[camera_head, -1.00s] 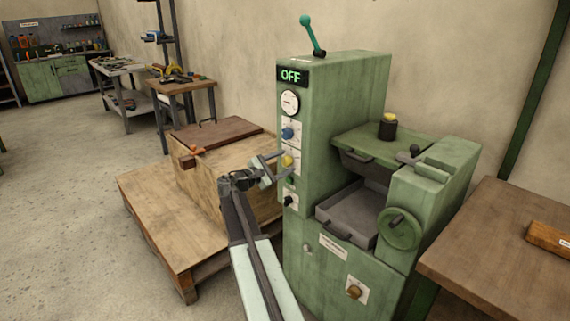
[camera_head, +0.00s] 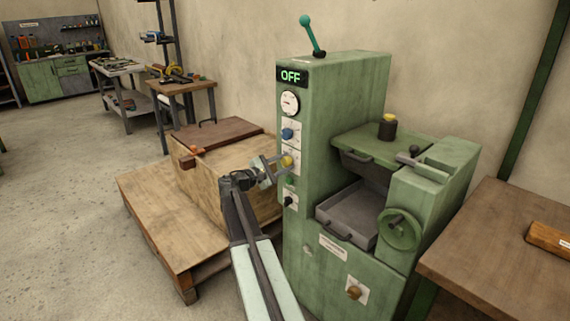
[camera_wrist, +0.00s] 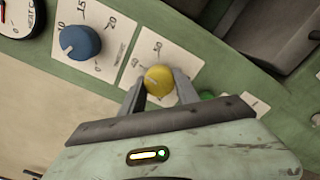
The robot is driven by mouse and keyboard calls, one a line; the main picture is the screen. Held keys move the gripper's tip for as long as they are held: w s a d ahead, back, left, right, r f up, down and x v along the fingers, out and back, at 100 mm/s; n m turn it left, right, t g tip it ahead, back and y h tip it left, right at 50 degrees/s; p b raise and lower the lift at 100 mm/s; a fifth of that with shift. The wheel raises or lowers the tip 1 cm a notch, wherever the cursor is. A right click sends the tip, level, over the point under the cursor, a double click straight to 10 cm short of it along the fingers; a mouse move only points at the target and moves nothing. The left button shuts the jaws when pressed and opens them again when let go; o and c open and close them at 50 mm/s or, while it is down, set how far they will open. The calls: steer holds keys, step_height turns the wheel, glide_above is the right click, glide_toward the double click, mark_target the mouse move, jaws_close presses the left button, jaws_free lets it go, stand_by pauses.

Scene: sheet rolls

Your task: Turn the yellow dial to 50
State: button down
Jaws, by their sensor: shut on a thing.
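The yellow dial (camera_head: 287,161) is on the front panel of the green machine (camera_head: 345,100), below the blue dial (camera_head: 287,134). The dial's pointer mark is too small to read surely. My gripper (camera_head: 281,168) is at the panel. In the wrist view my gripper (camera_wrist: 160,92) has one finger on each side of the yellow dial and is shut on it. The fingers hide part of the plate.
A green knob (camera_wrist: 207,96) is close beside my right finger in the wrist view. A black knob (camera_head: 289,200) is lower on the panel. A wooden crate (camera_head: 225,180) on a pallet stands left of the machine, close to my arm. The display (camera_head: 291,76) reads OFF.

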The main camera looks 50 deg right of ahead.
steer(key=m, duration=0.5)
steer(key=shift+a, duration=0.15)
steer(key=m, duration=0.5)
steer(key=shift+r, duration=0.1)
steer(key=shift+m, duration=0.4)
steer(key=c, duration=0.9)
jaws_free()
steer(key=a, duration=0.7)
steer(key=shift+w+a, duration=0.3)
steer(key=shift+a, duration=0.05)
